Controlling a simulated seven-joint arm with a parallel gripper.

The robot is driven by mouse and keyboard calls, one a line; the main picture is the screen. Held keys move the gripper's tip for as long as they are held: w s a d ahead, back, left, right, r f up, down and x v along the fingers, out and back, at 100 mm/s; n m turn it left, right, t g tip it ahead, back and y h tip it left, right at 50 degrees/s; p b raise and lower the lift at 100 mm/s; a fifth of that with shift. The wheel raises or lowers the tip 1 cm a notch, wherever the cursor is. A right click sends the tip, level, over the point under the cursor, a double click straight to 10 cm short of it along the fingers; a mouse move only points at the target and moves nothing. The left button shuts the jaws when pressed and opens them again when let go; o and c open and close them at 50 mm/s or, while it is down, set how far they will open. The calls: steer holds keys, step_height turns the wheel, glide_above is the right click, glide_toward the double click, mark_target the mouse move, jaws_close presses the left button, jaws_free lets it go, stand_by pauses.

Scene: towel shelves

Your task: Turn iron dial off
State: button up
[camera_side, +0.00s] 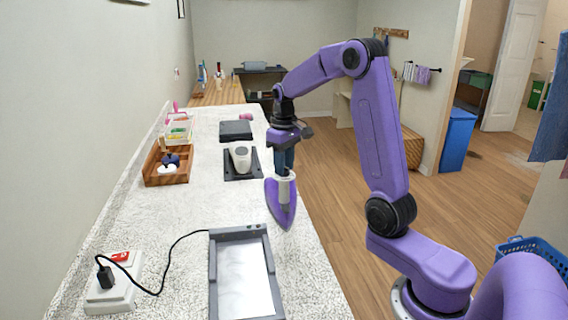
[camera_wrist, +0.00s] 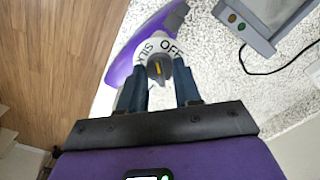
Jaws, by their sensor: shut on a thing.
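The purple iron (camera_side: 281,212) with a pale handle part lies near the right edge of the speckled counter. Its purple body also shows in the wrist view (camera_wrist: 143,45). The dial (camera_wrist: 159,68) is a grey knob with a yellow mark, inside a white ring lettered "OFF" and "SILK". The word OFF stands just above the knob. Exactly which setting the yellow mark points to is hard to tell. My gripper (camera_wrist: 158,88) is over the iron, with its fingers either side of the dial and shut on it. In the side view my gripper (camera_side: 284,165) points down.
A grey framed tray (camera_side: 218,275) lies in front of the iron. A cord runs from it to a power strip (camera_side: 112,290). A white device on a dark pad (camera_side: 240,160) and a wooden box (camera_side: 166,165) stand behind. The counter's right edge drops to the floor.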

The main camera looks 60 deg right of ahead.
steer(key=m, duration=0.4)
steer(key=shift+m, duration=0.3)
steer(key=m, duration=0.4)
steer(key=shift+m, duration=0.4)
steer(key=o, duration=1.1)
steer(key=shift+c, duration=0.2)
step_height(320, 180, up, 18)
steer(key=shift+f, duration=0.25)
